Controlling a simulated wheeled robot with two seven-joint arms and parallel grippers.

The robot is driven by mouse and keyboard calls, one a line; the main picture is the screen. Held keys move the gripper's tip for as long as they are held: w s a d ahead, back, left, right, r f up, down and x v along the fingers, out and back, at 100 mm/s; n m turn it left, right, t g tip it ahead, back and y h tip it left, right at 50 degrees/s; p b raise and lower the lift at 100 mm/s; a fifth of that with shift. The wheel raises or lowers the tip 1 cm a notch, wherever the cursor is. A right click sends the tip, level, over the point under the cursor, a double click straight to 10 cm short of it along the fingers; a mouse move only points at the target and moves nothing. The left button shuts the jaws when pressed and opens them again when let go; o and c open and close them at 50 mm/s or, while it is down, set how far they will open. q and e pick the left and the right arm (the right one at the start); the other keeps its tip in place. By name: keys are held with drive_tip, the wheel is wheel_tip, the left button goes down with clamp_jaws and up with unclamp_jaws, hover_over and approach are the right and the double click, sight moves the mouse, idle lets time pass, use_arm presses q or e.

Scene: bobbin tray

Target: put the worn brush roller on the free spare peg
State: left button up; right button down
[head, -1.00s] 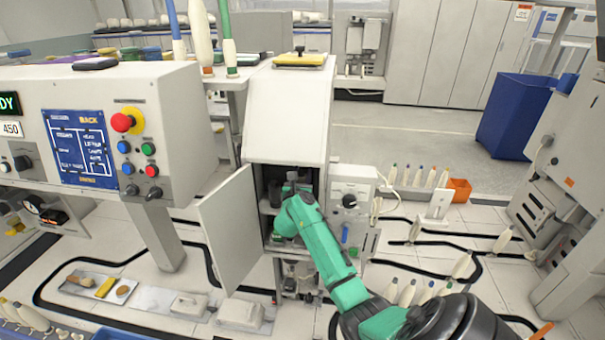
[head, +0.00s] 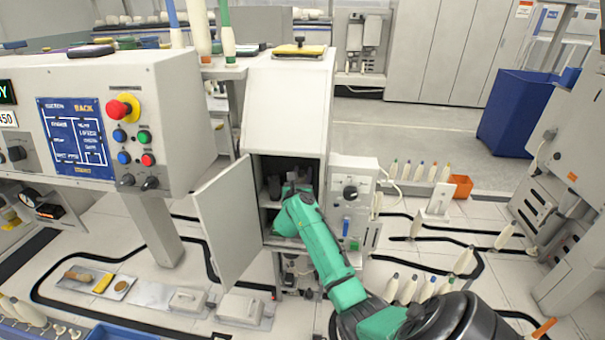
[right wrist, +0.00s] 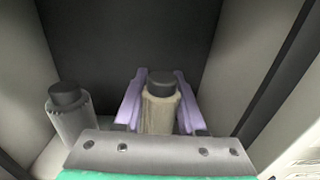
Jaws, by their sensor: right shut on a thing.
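My right gripper (head: 292,190) is inside the open cabinet (head: 290,90), its green forearm entering from the lower right. In the right wrist view its two purple fingers (right wrist: 159,82) are shut on a tan roller (right wrist: 158,113) with a dark cap, which stands upright between them. A second roller (right wrist: 72,118), grey with a dark cap, stands to the left, apart from the fingers. In the head view dark shapes show in the opening, but I cannot make out the rollers. I cannot tell a free spare peg in either view. My left gripper is not in view.
The cabinet door (head: 225,222) stands open to the left of the arm. Cabinet walls enclose the gripper closely on both sides. A grey control box (head: 352,200) is just right of the opening. A control panel (head: 105,130) stands at left, with a floor tray (head: 88,290) below.

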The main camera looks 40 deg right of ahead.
drive_tip(key=shift+f+b, duration=0.5)
drive_tip(key=shift+f, duration=0.2)
drive_tip(key=shift+c, duration=2.1)
unclamp_jaws()
